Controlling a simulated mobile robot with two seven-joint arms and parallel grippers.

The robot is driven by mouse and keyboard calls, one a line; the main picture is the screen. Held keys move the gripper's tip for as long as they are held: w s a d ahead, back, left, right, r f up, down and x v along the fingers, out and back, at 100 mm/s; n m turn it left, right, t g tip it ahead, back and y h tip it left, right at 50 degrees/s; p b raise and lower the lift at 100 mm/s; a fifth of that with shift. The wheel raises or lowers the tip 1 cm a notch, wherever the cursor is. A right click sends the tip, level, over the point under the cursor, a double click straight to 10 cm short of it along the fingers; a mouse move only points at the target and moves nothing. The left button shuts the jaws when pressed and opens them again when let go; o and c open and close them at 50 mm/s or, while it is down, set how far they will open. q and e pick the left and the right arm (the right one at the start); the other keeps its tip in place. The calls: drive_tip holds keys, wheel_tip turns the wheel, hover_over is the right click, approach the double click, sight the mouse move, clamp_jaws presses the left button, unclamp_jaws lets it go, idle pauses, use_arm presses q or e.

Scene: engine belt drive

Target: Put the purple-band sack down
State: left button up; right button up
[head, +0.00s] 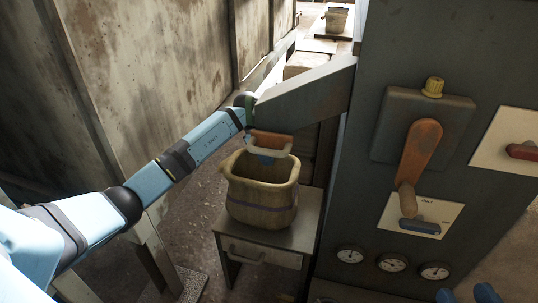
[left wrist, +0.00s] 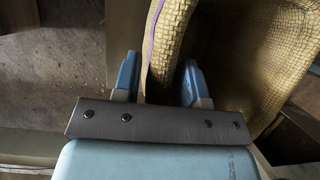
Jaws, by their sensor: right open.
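The purple-band sack (head: 258,208) is a tan woven sack, open at the top and upright, with its base on the top of a small grey stand (head: 303,235). My left gripper (head: 266,158) reaches over its far rim from above.
A dark panel (head: 330,215) with an orange-handled lever (head: 420,150) and several gauges (head: 392,263) stands close right of the stand. A grey sloped arm-like plate (head: 300,95) juts out above the sack. Another sack (head: 336,20) stands far back. A stained wall (head: 150,60) is at left.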

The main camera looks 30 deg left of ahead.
use_arm(q)
drive_tip(key=shift+o, duration=0.5)
drive_tip(key=shift+r, duration=0.15)
drive_tip(key=shift+p+v, duration=0.9)
drive_tip(key=shift+v, duration=0.35)
drive_tip(key=p+v, duration=0.3)
drive_tip(key=v, duration=0.2)
drive_tip(key=shift+r, duration=0.3)
drive_tip(key=p+v, duration=0.2)
drive_tip(key=v, duration=0.1)
drive_tip(key=shift+a+r, duration=0.1)
drive_tip(key=shift+r, duration=0.1)
drive_tip(key=shift+s+a+r, duration=0.1)
drive_tip(key=shift+a+r, duration=0.05)
drive_tip(key=shift+r, duration=0.05)
use_arm(e)
drive_tip(key=m, duration=0.1)
drive_tip(key=s+a+r+m, duration=0.1)
drive_tip(key=s+r+m, duration=0.1)
drive_tip(key=shift+s+a+r+m+g+h, duration=0.2)
drive_tip(key=shift+a+m+g+h, duration=0.1)
drive_tip(key=shift+m, duration=0.1)
